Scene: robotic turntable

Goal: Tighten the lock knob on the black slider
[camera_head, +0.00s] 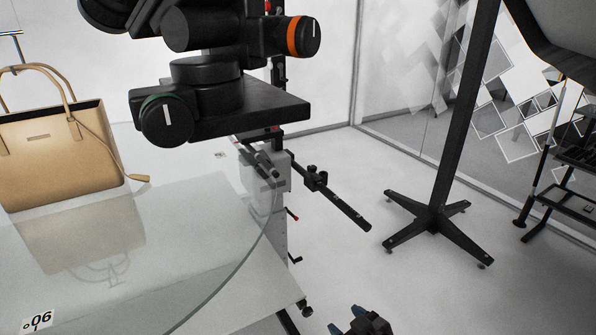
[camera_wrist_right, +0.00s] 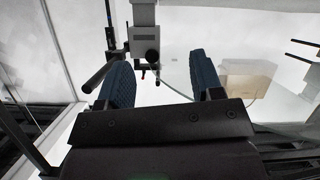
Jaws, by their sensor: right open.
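The black slider (camera_head: 316,181) is a small block on a thin black rail (camera_head: 345,208) that sticks out from a light grey stand box in the head view. A small black knob (camera_head: 311,169) stands on the slider's upper side; how tight it is cannot be told. My right gripper (camera_head: 347,320) is at the bottom edge of the head view, below and apart from the slider. In the wrist view its blue fingers (camera_wrist_right: 160,62) are spread with nothing between them. A black bar (camera_wrist_right: 101,77) shows beside the left finger there; the slider is not clear. My left gripper is not in view.
A glass turntable (camera_head: 215,235) fills the left, with a tan handbag (camera_head: 60,150) on it. Black camera gear with knobs (camera_head: 240,105) hangs at the top. A black stand's star base (camera_head: 437,218) is on the right. White floor between rail and stand is clear.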

